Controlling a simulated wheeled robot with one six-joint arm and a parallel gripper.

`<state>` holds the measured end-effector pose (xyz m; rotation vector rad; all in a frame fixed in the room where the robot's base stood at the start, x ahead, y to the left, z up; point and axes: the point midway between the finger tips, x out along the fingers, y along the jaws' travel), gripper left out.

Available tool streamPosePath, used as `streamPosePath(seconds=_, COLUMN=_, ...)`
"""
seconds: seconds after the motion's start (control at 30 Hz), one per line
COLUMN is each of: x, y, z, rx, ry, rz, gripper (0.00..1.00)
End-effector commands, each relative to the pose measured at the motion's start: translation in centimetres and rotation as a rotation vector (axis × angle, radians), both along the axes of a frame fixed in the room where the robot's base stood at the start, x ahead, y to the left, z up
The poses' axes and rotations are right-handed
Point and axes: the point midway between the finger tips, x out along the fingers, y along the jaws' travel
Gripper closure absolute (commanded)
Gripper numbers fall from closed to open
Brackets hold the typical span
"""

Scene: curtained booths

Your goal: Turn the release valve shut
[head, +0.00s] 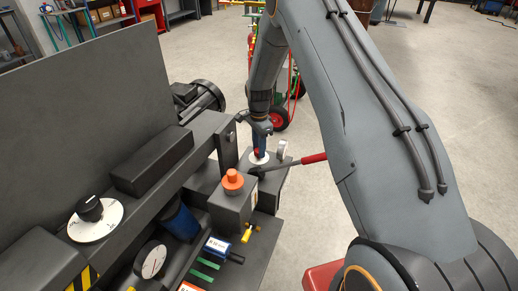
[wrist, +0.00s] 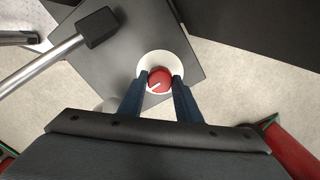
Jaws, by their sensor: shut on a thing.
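The release valve appears as a small red knob (wrist: 159,76) with a white pointer line, in the middle of a white round disc (wrist: 160,60) on a dark block. The pointer points to the lower left in the wrist view. My gripper (wrist: 160,82) has its two blue fingers on either side of the knob, shut on it. In the head view my gripper (head: 260,137) comes down from above onto the red knob (head: 257,152), and part of the white disc (head: 259,160) shows below it.
A lever with a red handle (head: 314,158) sticks out to the right close to the valve. An orange knob (head: 233,179) stands on a block in front. A dial with a black knob (head: 91,208) is at the left. Open floor lies beyond the machine.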

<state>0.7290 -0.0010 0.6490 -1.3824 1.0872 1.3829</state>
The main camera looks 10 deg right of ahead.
Motion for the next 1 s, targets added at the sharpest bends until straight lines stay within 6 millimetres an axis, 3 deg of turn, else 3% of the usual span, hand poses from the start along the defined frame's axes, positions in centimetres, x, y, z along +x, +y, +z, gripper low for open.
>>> streamPosePath(seconds=0.77, x=0.01, y=0.02, z=0.04, rx=0.000, ry=0.000, rz=-0.098, gripper=0.92)
streamPosePath(seconds=0.8, x=0.01, y=0.02, z=0.04, rx=0.000, ry=0.000, rz=-0.098, gripper=0.63)
streamPosePath(seconds=0.87, x=0.01, y=0.01, z=0.03, rx=0.000, ry=0.000, rz=-0.097, gripper=0.52)
streamPosePath(seconds=1.0, x=0.01, y=-0.01, z=0.02, rx=0.000, ry=0.000, rz=-0.097, gripper=0.51)
